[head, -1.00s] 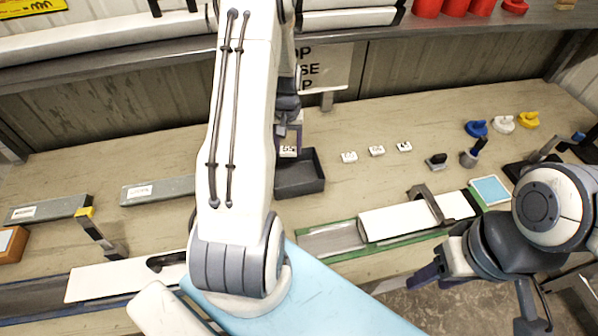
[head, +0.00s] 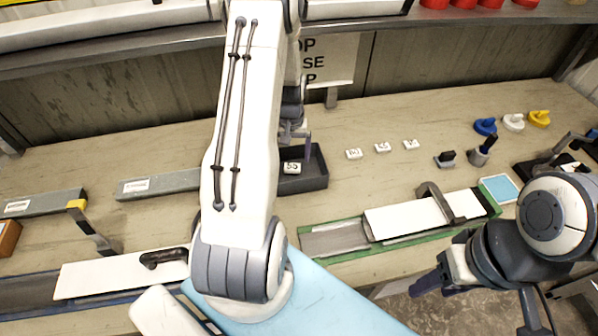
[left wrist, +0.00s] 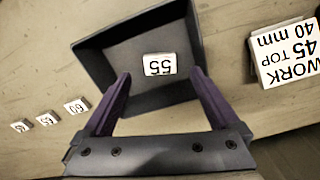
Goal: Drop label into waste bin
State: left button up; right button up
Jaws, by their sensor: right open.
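The label (head: 291,168), a small white block marked 55, shows inside the outline of the dark grey open-topped waste bin (head: 318,180). In the left wrist view the label (left wrist: 158,65) appears over the floor of the bin (left wrist: 188,25), clear of both fingers; I cannot tell whether it rests on the floor. My left gripper (head: 293,140) is above the bin, open and empty; its spread purple fingers (left wrist: 161,76) show in the left wrist view. My left arm hides the bin's left part in the head view. My right gripper (head: 430,287) is open and empty at the lower right.
Several similar white labels (head: 382,147) lie right of the bin. A sign (head: 330,62) stands behind it. A green-edged tray (head: 335,240) with a white core liner (head: 415,216) lies in front. Grey boxes (head: 160,184) lie to the left. The bench between labels and tray is clear.

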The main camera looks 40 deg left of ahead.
pick_arm(q)
jog(key=shift+r, duration=0.55)
notch_tip(320, 180, up, 9)
jog(key=b, duration=0.2)
jog(key=shift+r, duration=0.2)
jog(key=s+d+r+m, duration=0.1)
jog(key=d+r+m, duration=0.2)
jog(key=d, duration=0.7)
jog(key=s+d+r+m, duration=0.2)
jog(key=d+m, duration=0.1)
jog(key=d, duration=0.7)
jog(key=s+d+r+m, duration=0.1)
jog(key=s+d+m, duration=0.3)
jog(key=s+d, duration=0.3)
jog(key=s+d+r+m+h, duration=0.1)
jog(key=s+d+m, duration=0.3)
jog(key=s+d, duration=0.3)
jog(key=s, duration=0.4)
jog(key=shift+s, duration=0.15)
